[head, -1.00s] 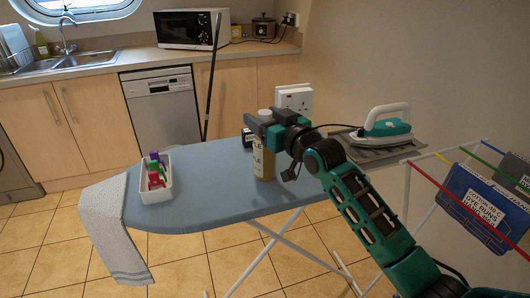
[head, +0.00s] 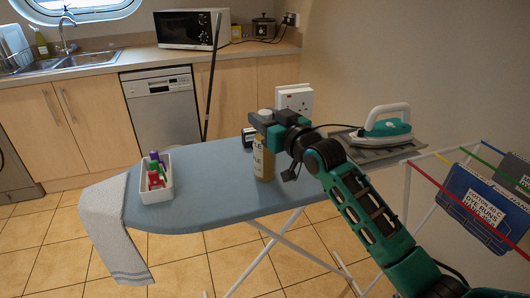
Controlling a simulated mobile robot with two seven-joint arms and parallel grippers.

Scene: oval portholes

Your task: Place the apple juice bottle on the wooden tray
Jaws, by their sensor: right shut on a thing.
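The apple juice bottle (head: 264,163), amber with a pale cap and a pale label, stands upright on the blue ironing board. My right gripper (head: 267,122) is shut on its upper part, just below the cap. The gripper hides part of the bottle's neck and right side. I cannot make out a wooden tray in this view. My left gripper is not in view.
On the ironing board (head: 205,180), a white bin (head: 157,196) of coloured items is at left. A small dark object (head: 248,138) is behind the bottle. An iron (head: 384,128) rests at the right end. The board's middle is clear.

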